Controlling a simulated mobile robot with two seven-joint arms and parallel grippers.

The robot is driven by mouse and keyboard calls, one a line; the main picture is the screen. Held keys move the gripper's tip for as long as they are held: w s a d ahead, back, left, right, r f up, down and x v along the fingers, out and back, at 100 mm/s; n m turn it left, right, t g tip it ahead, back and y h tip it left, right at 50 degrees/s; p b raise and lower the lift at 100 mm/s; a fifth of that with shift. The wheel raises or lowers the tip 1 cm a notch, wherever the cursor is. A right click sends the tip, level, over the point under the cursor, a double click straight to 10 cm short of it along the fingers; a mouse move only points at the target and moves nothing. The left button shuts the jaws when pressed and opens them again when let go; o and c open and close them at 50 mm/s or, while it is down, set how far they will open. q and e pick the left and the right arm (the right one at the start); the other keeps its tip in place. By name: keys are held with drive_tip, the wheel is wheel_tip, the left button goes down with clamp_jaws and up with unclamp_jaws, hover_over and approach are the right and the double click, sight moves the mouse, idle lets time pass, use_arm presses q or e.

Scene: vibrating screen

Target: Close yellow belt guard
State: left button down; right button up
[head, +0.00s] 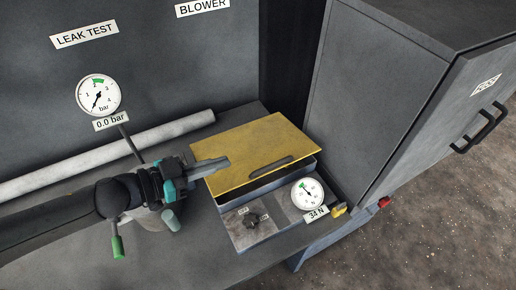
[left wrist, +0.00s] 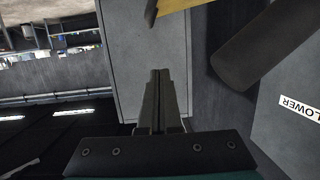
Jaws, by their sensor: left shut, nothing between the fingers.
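The yellow belt guard (head: 255,145) is a flat plate with a dark slot near its front edge. It lies over a grey box (head: 245,238) on the bench, its front edge a little raised with a dark gap beneath. My left gripper (head: 227,161) comes in from the left, its fingers over the guard's left part in the head view; I cannot tell whether they touch it. In the left wrist view the fingers (left wrist: 160,73) are together and empty, and a yellow strip of the guard (left wrist: 177,6) shows at the top edge. My right gripper is not in view.
A dial gauge (head: 307,193) marked 34 N and a dark knob (head: 251,219) sit on the box front. A pressure gauge (head: 98,95) and a grey pipe (head: 180,130) are behind. A grey cabinet (head: 375,90) stands at the right.

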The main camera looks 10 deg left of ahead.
use_arm(q)
drive_tip(key=p, duration=0.2)
hover_over(257, 171)
drive_tip(key=shift+s+a+f+m+g+h, duration=0.1)
drive_tip(key=shift+a+f+m+g+h, duration=0.1)
drive_tip(key=shift+f, duration=0.2)
drive_tip(key=shift+s+a+f+m+g+h, duration=0.1)
drive_tip(key=shift+a+f+g, duration=0.1)
drive_tip(key=shift+f, duration=0.2)
drive_tip(key=f, duration=0.1)
drive_tip(key=f+b, duration=0.1)
drive_tip(key=f, duration=0.1)
drive_tip(key=shift+w+d+f, duration=0.2)
drive_tip(key=shift+d, duration=0.15)
drive_tip(key=shift+f, duration=0.5)
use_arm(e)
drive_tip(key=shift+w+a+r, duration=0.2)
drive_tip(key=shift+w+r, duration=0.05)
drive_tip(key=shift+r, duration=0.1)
